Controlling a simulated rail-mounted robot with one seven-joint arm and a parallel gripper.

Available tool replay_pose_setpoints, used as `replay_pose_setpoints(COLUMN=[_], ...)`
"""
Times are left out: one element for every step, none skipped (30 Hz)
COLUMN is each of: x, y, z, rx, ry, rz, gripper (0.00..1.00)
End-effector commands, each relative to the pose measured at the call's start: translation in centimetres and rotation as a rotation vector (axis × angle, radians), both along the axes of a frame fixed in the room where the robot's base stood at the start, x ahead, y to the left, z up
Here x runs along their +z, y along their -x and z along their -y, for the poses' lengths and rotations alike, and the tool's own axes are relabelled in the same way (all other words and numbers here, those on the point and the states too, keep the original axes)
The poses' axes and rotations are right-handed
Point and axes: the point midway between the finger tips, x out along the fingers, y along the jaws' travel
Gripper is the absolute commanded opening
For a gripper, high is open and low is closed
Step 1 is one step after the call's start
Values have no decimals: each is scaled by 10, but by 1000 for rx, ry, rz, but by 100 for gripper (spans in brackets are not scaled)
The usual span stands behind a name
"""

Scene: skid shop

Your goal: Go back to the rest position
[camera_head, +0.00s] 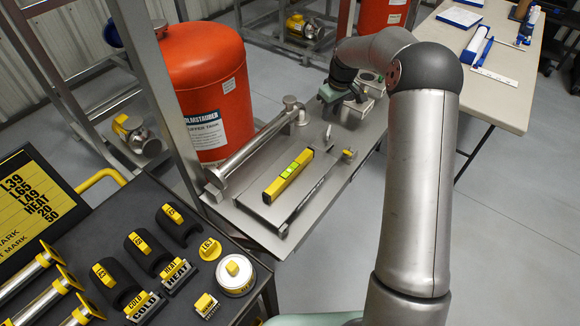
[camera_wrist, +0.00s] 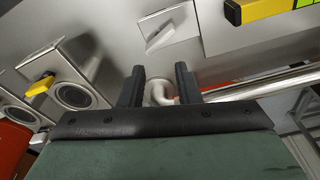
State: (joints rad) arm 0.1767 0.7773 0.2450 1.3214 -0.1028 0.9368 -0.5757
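My gripper (camera_wrist: 159,70) is open in the wrist view, its two dark fingers apart with nothing held between them. Beyond the gap a pale curved pipe end shows against the grey metal surface. In the head view my arm reaches forward from the lower right and bends down over the far end of the metal skid plate (camera_head: 300,226). The gripper's fingertips are mostly hidden there by the arm and nearby fittings. I cannot tell the exact gap between the fingers and the plate.
A yellow level (camera_head: 288,177) lies on the skid, beside a metal pipe (camera_head: 247,150). An orange tank (camera_head: 215,85) stands behind left. A dark bench (camera_head: 215,285) with labelled parts is at lower left. A beige table (camera_head: 500,95) stands right. Open floor shows between.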

Motion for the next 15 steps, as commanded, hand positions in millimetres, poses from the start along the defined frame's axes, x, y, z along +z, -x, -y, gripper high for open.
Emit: replay_pose_setpoints(x=[2, 2, 2, 2, 1, 1, 1, 1, 1, 1, 1, 1, 1, 1, 1], y=[0, 0, 0, 0, 0, 0, 0, 0, 0, 0, 0, 0, 0, 0, 0], z=[0, 0, 0, 0, 0, -1, -1, -1, -1, -1, -1, -1, -1, -1, -1], rx=[45, 65, 83, 91, 94, 94, 93, 93, 92, 92, 92, 91, 91, 91, 91], ry=[-2, -1, -1, -1, -1, -1, 0, 0, 0, 0, 0, 0, 0, 0, 0], rz=[-1, -2, -2, -2, -2, -2, -1, -1, -2, -2, -2, -2, -2, -2, -2], gripper=[30, 30, 30, 30, 30, 30, 30, 30, 30, 30, 30, 30, 30, 30, 30])
